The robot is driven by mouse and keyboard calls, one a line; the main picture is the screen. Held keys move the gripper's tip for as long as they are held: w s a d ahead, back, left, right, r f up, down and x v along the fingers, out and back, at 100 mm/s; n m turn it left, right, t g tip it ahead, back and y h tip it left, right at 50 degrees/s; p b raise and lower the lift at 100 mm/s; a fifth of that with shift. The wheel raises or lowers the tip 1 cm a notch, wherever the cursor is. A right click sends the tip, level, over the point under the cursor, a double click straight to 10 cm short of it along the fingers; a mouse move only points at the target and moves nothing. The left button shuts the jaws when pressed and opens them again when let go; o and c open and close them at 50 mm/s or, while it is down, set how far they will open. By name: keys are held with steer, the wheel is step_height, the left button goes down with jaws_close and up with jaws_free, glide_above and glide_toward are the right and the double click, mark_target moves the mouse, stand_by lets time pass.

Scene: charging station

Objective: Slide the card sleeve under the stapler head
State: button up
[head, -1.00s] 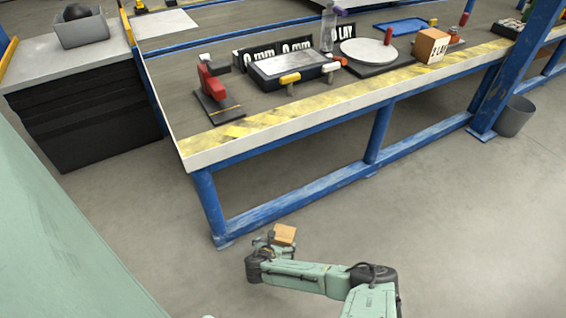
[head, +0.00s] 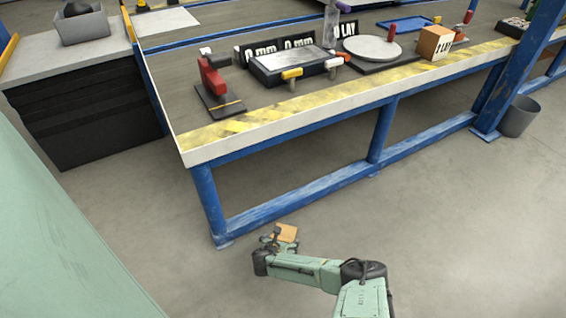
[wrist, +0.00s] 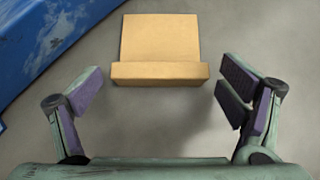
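The tan card sleeve (wrist: 160,38), a flat piece with a thicker edge along its near side, is centred in the wrist view just beyond my fingertips. Bare gaps show on both sides between it and the fingers. My gripper (wrist: 158,88) is open, with its purple-padded fingers spread. In the head view the sleeve (head: 286,231) is at the far side of my gripper (head: 272,240), low in front of the bench; whether it rests on the floor I cannot tell. The red stapler (head: 213,80) stands on a dark base at the bench's left end.
The bench (head: 300,108) has a yellow-striped front edge and blue legs (head: 208,195). A blue frame part (wrist: 45,40) fills the wrist view's upper left. A black tray fixture (head: 295,68), round plate (head: 370,48) and tan box (head: 435,42) stand right of the stapler. Open floor surrounds my arm.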

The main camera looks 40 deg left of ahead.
steer(key=c, duration=0.7)
steer(key=shift+r, duration=0.1)
